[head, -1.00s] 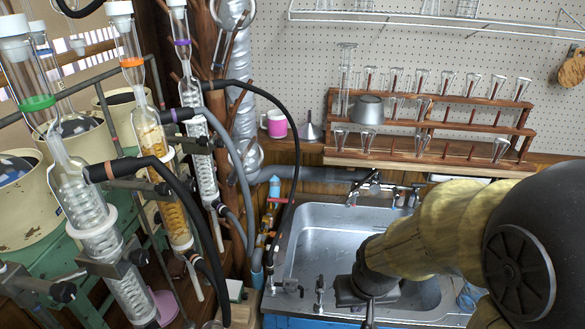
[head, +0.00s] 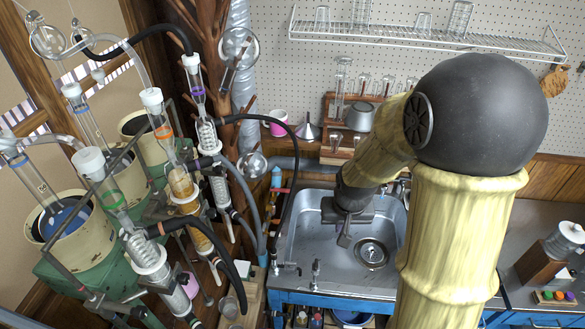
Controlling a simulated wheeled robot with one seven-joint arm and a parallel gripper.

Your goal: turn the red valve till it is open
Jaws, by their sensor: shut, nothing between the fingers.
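A small red piece, seemingly the red valve (head: 279,190), sits on the upright pipe with a light blue top (head: 276,174), just left of the sink in the head view. It is too small to tell how far it is turned. My gripper (head: 344,241) hangs over the metal sink (head: 315,250), pointing down, to the right of the red piece and apart from it. Its fingers are together with nothing between them.
A black hose (head: 291,180) arches close to the red piece. Several glass condensers (head: 205,130) stand to the left. A faucet (head: 402,187) is behind the sink, and small taps (head: 316,270) are at its front left edge. Wooden tube racks (head: 335,150) stand behind.

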